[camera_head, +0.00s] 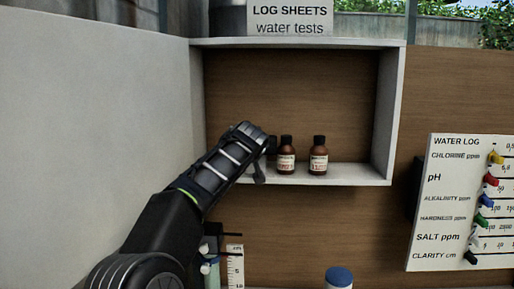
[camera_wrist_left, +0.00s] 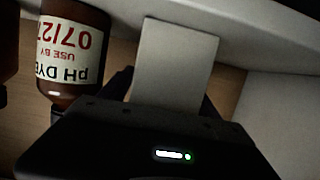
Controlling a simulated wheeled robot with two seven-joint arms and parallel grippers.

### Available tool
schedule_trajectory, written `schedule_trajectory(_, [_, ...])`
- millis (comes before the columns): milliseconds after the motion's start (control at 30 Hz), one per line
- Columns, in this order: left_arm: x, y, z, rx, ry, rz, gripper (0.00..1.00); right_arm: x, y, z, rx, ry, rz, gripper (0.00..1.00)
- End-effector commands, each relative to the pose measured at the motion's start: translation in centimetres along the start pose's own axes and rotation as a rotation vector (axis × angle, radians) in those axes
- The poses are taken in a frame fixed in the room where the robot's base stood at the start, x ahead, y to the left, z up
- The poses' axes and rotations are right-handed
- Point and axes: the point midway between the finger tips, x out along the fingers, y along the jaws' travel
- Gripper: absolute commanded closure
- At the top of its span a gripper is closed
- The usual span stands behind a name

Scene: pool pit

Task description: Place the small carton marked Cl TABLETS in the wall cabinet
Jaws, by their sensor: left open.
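The wall cabinet (camera_head: 392,115) is an open white box with a brown back, right of my left arm in the head view. My left gripper (camera_head: 264,160) reaches into its lower left part, just above the shelf floor. In the left wrist view a plain pale block (camera_wrist_left: 175,62), likely the small carton, stands between the open fingers of the gripper (camera_wrist_left: 168,92). No marking shows on it, and I cannot tell whether the fingers touch it. In the head view the gripper hides it. My right gripper is not in view.
Two brown bottles (camera_head: 286,158) (camera_head: 319,158) stand on the cabinet floor right of my gripper; a pH DYE bottle (camera_wrist_left: 72,45) is close in the wrist view. The cabinet's right part is clear. A water log board (camera_head: 455,200) and a blue-capped container (camera_head: 339,277) are outside.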

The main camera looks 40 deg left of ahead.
Motion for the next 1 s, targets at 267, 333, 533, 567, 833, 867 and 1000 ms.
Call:
schedule_trajectory(267, [-1.8, 0.0, 0.1, 0.001, 0.003, -0.001, 0.29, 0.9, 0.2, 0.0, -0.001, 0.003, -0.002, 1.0])
schedule_trajectory(333, [-3.0, 0.0, 0.2, 0.0, 0.004, 0.0, 0.29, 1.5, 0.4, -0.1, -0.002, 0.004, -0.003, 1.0])
schedule_trajectory(533, [-7.2, 0.0, 0.1, 0.0, 0.005, 0.0, 0.29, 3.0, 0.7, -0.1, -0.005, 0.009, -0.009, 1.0])
schedule_trajectory(567, [-7.8, 0.0, 0.1, 0.0, 0.005, 0.0, 0.29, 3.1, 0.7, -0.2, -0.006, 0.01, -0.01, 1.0])
schedule_trajectory(833, [-11.6, 0.0, 0.0, 0.001, 0.001, 0.0, 0.29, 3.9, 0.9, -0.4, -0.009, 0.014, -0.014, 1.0])
schedule_trajectory(867, [-11.8, 0.0, 0.0, 0.001, 0.001, 0.0, 0.29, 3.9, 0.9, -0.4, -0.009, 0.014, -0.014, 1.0])
schedule_trajectory(1000, [-12.1, 0.0, -0.1, 0.001, 0.0, 0.0, 0.29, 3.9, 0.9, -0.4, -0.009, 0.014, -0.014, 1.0])
